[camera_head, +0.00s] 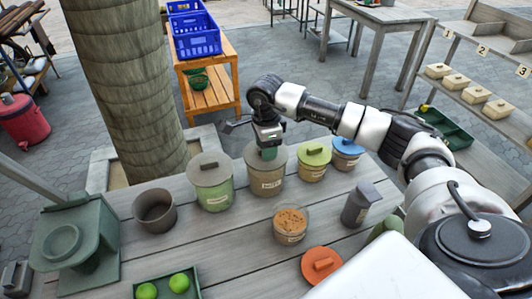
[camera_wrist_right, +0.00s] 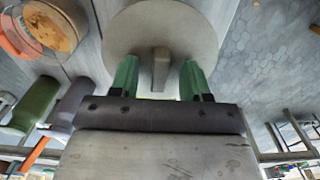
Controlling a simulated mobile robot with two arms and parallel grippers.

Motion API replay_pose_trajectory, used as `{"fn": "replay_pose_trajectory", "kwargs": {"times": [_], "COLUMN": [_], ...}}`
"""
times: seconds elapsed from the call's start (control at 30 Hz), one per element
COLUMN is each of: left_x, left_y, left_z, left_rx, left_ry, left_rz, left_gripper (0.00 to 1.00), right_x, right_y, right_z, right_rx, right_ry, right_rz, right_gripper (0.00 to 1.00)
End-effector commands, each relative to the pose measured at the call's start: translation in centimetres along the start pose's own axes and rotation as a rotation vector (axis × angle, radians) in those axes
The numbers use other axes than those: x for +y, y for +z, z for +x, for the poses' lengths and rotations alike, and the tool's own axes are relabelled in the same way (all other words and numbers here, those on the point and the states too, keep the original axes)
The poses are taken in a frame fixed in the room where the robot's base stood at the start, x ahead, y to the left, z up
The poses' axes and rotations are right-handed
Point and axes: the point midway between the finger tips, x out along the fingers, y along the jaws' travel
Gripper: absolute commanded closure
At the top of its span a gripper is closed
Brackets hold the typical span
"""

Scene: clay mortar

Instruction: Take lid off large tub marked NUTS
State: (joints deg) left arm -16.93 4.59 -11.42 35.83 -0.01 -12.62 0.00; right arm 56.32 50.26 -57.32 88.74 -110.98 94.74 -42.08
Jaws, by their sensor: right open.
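The large tub (camera_head: 267,184) has a beige body with a label, which is too small to read surely, and stands on the wooden table. Its grey round lid (camera_head: 252,152) is on. In the right wrist view the lid (camera_wrist_right: 125,35) has a raised bar handle (camera_wrist_right: 160,62). My right gripper (camera_head: 268,153) is over this lid, pointing down. Its green fingers (camera_wrist_right: 160,80) are open, one on each side of the handle, with a gap on both sides. The fingers partly hide the handle in the head view. My left gripper is not in view.
A green tub (camera_head: 214,191) with grey lid stands close left; tubs with a yellow-green lid (camera_head: 314,153) and a blue lid (camera_head: 347,147) stand right. An open jar (camera_head: 290,224), orange lid (camera_head: 321,264), grey canister (camera_head: 359,205) and empty pot (camera_head: 155,211) are nearer. Table between them is bare.

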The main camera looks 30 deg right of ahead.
Motion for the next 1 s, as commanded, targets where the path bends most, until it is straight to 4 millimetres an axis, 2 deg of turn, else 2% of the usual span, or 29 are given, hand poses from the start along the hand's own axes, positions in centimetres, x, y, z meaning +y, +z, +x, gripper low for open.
{"fn": "replay_pose_trajectory", "kwargs": {"times": [0.07, 0.37, 0.77, 0.87, 1.0], "left_x": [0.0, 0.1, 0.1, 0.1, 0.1], "left_y": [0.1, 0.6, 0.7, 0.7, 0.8], "left_z": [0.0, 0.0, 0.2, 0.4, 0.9], "left_rx": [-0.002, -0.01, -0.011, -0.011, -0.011], "left_ry": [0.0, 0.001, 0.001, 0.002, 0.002], "left_rz": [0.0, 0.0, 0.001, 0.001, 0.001], "left_gripper": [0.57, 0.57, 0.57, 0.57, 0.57], "right_x": [0.0, 0.0, 0.0, -0.1, -0.1], "right_y": [0.0, 0.0, 0.0, 0.0, 0.0], "right_z": [0.0, 0.0, -0.6, -1.6, -4.0], "right_rx": [0.0, 0.0, -0.001, -0.001, -0.002], "right_ry": [0.0, 0.0, -0.001, -0.004, -0.006], "right_rz": [0.0, 0.0, 0.0, 0.0, 0.001], "right_gripper": [0.55, 1.0, 1.0, 1.0, 1.0]}}
